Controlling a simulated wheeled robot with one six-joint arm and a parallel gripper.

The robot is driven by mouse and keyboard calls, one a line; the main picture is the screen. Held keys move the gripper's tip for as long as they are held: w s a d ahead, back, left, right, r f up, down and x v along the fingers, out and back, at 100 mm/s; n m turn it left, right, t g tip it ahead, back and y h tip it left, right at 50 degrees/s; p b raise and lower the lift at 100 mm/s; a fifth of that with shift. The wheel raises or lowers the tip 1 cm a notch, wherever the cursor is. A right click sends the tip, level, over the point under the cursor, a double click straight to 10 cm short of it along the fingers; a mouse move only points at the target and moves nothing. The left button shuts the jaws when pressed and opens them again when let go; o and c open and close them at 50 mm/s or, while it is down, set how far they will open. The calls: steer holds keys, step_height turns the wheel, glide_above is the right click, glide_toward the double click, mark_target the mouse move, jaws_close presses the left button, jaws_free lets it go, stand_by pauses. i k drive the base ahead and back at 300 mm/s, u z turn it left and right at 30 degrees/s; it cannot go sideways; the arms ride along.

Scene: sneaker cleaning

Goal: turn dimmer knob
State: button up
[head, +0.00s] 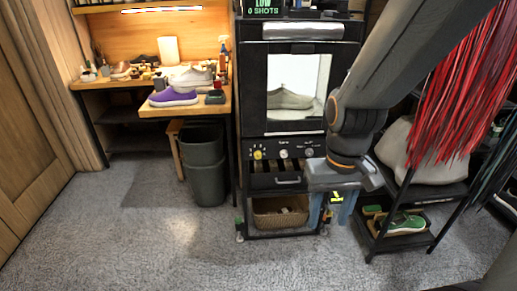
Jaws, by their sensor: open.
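A row of knobs sits on the black panel below the lit window of a tall cabinet in the head view. The left knob (257,154) is yellowish, the middle knob (283,153) is pale, and the right knob (309,152) is close to my wrist. The labels are too small to read, so I cannot tell which one is the dimmer. My gripper (331,219) is open and points down, with blue-grey fingers. It appears lower than the knobs and to their right, by the cabinet's lower right side. No knob appears between its fingers.
The black cabinet (250,100) holds a pale shoe (289,98) behind its window and a wicker basket (280,214) below. A bench (160,112) with a purple sneaker (173,97) and a grey bin (206,170) stand left. A shoe rack (405,238) stands right. The carpet in front is clear.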

mark_target(257, 154)
steer(key=z, duration=0.95)
steer(key=k, duration=0.55)
steer(key=u, duration=1.45)
steer(key=i, duration=0.5)
steer(key=u, duration=0.05)
